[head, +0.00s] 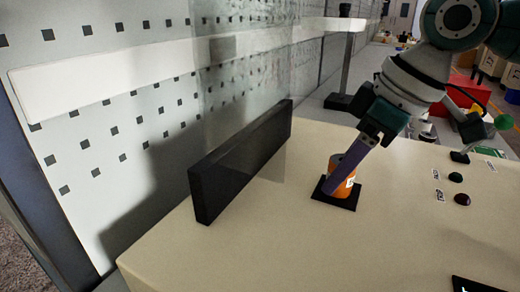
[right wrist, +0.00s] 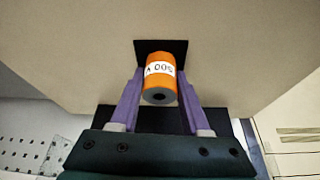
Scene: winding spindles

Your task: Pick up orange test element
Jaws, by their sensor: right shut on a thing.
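The orange test element (head: 344,187) is a short orange cylinder with a white printed label. It stands on a small black square pad (head: 334,198) on the cream table. It also shows in the right wrist view (right wrist: 161,86), its grey end with a dark hole facing the camera. My right gripper (head: 345,172) reaches down to it, with its purple fingers one on each side of the cylinder, shut on it. In the right wrist view the black pad (right wrist: 149,45) shows just beyond the cylinder. My left gripper is in neither view.
A long black block (head: 240,165) with a clear pane above it stands on the table left of the pad. Round buttons (head: 462,199) with small labels sit on the right part of the table. A perforated panel wall (head: 110,110) rises on the left.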

